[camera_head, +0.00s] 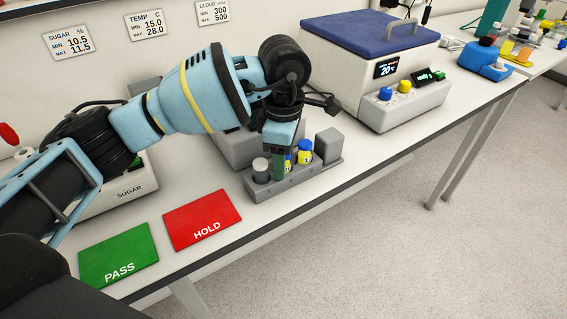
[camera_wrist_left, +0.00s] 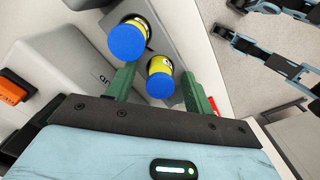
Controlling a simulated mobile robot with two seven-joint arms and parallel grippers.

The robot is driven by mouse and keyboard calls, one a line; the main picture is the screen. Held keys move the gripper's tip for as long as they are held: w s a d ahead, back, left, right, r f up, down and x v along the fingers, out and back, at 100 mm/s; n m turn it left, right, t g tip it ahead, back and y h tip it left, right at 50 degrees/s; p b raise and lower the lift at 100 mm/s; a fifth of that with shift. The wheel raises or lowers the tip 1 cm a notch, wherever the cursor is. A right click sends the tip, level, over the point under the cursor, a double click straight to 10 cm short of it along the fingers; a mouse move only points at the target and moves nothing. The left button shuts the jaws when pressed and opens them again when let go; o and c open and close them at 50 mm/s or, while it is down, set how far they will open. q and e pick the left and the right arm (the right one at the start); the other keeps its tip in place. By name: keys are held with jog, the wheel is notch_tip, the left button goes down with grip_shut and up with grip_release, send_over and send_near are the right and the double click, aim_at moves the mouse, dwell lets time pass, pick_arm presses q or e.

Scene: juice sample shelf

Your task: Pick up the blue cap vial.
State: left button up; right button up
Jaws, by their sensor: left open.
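Two vials with blue caps and yellow bodies stand in a grey rack (camera_head: 292,187). In the head view, one blue cap vial (camera_head: 305,152) stands clear to the right of my left gripper (camera_head: 284,166); the other (camera_head: 288,161) is partly hidden behind a green finger. In the left wrist view, one blue cap vial (camera_wrist_left: 160,84) lies between the two open green fingers (camera_wrist_left: 158,84), with gaps on both sides. The other blue cap vial (camera_wrist_left: 127,41) is outside them, above and left. My left gripper points down over the rack, open. My right gripper is not in view.
A grey-capped vial (camera_head: 260,167) stands at the rack's left end. A grey device (camera_head: 235,147) is close behind. Green PASS (camera_head: 118,252) and red HOLD (camera_head: 202,217) mats lie left. A blue-lidded bath (camera_head: 368,60) stands right. The table's front edge is near the rack.

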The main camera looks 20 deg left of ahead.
pick_arm(q)
jog(key=shift+c, duration=0.3)
jog(key=c, duration=1)
jog(key=shift+r, duration=0.15)
